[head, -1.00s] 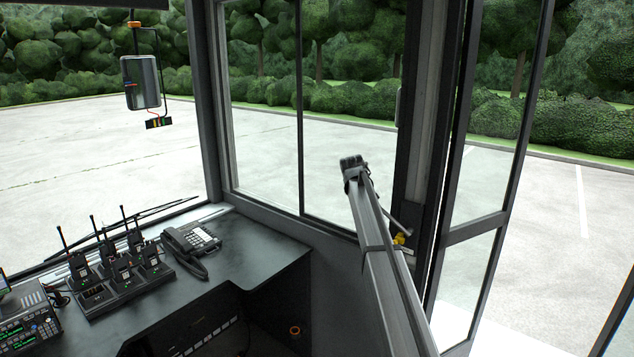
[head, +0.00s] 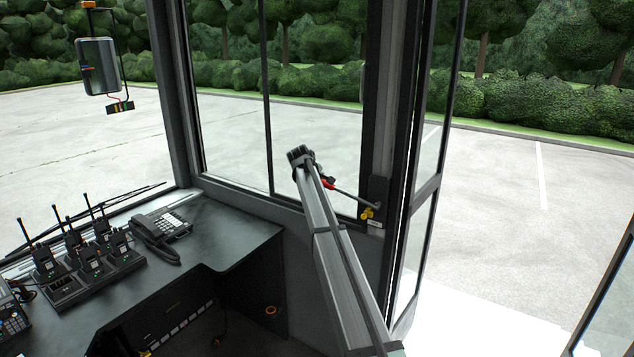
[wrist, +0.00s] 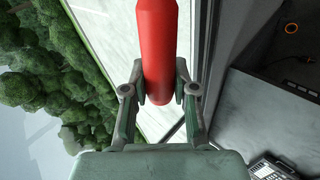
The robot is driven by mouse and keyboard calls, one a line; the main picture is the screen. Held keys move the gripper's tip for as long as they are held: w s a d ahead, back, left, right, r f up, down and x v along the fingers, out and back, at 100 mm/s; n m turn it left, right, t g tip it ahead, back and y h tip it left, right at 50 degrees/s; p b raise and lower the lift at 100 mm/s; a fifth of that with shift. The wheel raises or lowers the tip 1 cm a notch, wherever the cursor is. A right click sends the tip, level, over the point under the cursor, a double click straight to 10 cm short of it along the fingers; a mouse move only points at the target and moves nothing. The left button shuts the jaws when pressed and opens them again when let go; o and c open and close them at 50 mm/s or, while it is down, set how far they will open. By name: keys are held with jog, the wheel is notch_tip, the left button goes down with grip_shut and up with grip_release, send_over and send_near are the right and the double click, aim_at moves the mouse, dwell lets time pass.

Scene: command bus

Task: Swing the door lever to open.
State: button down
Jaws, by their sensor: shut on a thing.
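The door lever is a thin grey rod (head: 352,197) with a red grip (head: 328,183) and a yellow part at its base, on the post beside the door. The rod slants up and left from its base. In the wrist view the red grip (wrist: 160,50) runs between the fingers of my gripper (wrist: 160,88), which is shut on it. In the head view my arm hides most of the gripper and part of the grip. The glazed door panel (head: 432,150) stands edge-on to the view, with an open gap to its right.
A dark dashboard (head: 220,235) with a desk phone (head: 160,228) and several radios (head: 90,255) lies to the left. A mirror (head: 97,66) hangs outside. The side window (head: 320,130) is behind my arm. Bright pavement shows through the doorway.

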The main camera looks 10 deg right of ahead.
jog(key=shift+s+f, duration=0.15)
jog(key=shift+f, duration=0.15)
jog(key=c, duration=0.9)
grip_release()
jog(key=shift+f, duration=0.1)
jog(key=shift+r, duration=0.2)
jog(key=shift+s+a+r, duration=0.2)
jog(key=shift+r, duration=0.15)
jog(key=v, duration=1.1)
